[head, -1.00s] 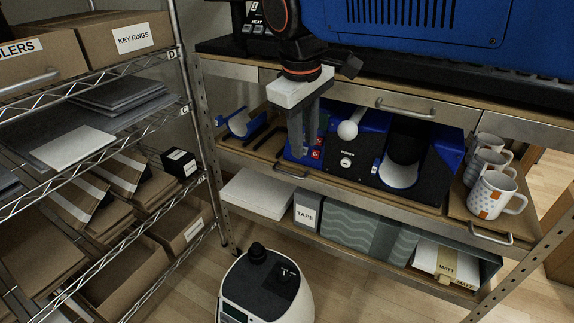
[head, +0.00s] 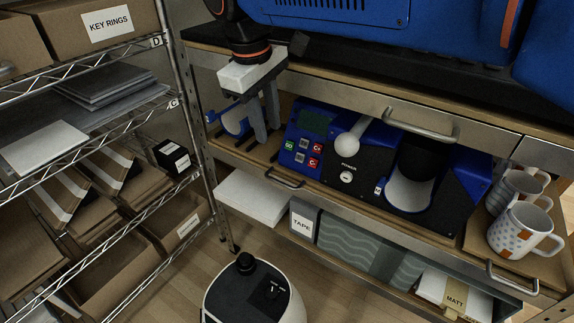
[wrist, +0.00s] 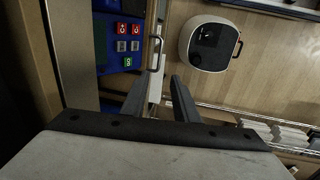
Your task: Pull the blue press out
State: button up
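The blue press (head: 309,125) sits on the middle wooden shelf in the head view, with a blue control panel, green and red buttons, a white-knobbed lever (head: 346,144) and a dark, rounded mug holder. Its button panel also shows at the top of the wrist view (wrist: 118,58). My gripper (head: 268,138) points down just left of the panel, apart from it. Its two grey fingers stand apart with nothing between them, also in the wrist view (wrist: 160,95). A metal pull handle (head: 284,180) is on the shelf front, below and right of the fingers.
Patterned mugs (head: 525,231) stand at the right on a board with its own handle (head: 512,281). A blue cradle part (head: 234,118) lies behind my gripper. A wire rack (head: 100,150) bounds the left. A white rounded machine (head: 256,292) stands on the floor.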

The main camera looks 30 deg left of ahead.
aim_at(279, 181)
jog(key=w+f, duration=0.1)
jog(key=f, duration=0.4)
jog(key=w+f, duration=0.1)
jog(key=f, duration=0.5)
jog(key=w+f, duration=0.1)
jog(key=f, duration=0.5)
jog(key=shift+w, duration=0.15)
grip_shut()
dwell(1.0)
